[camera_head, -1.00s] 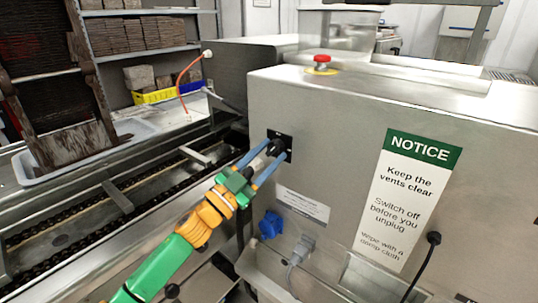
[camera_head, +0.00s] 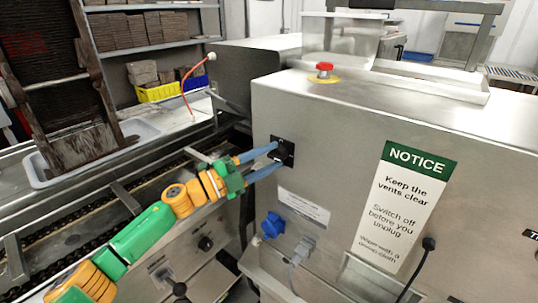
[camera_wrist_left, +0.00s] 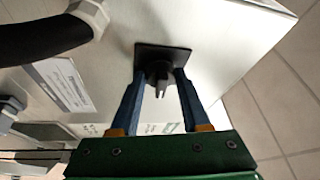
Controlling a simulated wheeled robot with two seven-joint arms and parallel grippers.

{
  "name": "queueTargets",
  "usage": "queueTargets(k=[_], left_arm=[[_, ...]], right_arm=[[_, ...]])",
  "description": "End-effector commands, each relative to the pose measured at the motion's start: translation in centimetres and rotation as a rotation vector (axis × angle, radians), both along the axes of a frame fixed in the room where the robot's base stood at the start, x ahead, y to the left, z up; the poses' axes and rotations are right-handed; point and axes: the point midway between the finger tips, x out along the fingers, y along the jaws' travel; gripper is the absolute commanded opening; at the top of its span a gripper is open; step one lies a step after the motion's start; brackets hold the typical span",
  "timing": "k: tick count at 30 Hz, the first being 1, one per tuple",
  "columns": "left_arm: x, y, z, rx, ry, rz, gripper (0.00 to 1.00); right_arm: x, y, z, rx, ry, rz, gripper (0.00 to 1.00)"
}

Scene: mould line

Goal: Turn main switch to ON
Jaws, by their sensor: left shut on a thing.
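The main switch (camera_head: 288,147) is a black square plate with a dark knob on the steel cabinet's face, left of the notice. It also shows in the left wrist view (camera_wrist_left: 180,54), with the knob standing out between the fingers. My left gripper (camera_head: 277,156) reaches in from the left with its blue fingers at either side of the knob, shut on it. In the left wrist view my left gripper (camera_wrist_left: 160,78) has its fingertips close to the plate. The switch's markings and the knob's exact position are too small to read. My right gripper is not in view.
A red emergency button (camera_head: 324,70) stands on top of the cabinet (camera_head: 340,130). Below the switch are a label (camera_head: 304,207), a blue socket (camera_head: 272,225) and a grey plug (camera_head: 301,251). The notice (camera_head: 403,207) hangs to the right. A chain conveyor (camera_head: 75,237) runs at left.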

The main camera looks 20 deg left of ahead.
Motion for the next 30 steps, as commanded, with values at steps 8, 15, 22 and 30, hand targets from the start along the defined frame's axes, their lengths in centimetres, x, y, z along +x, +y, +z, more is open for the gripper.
queueTargets(k=[8, 15, 22, 30], left_arm=[[0.02, 0.08, 0.3, 0.075, -0.031, 0.002, 0.0], [0.03, 0.08, 0.26, 0.093, -0.037, 0.002, 0.0], [0.04, 0.09, 0.24, 0.092, -0.038, 0.002, 0.0], [0.03, 0.06, 0.19, 0.092, -0.036, 0.002, 0.76]], right_arm=[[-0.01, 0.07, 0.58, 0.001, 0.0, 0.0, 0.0], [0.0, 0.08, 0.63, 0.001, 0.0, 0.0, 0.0], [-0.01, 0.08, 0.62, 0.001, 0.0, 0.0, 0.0], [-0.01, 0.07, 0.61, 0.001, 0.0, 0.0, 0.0]])
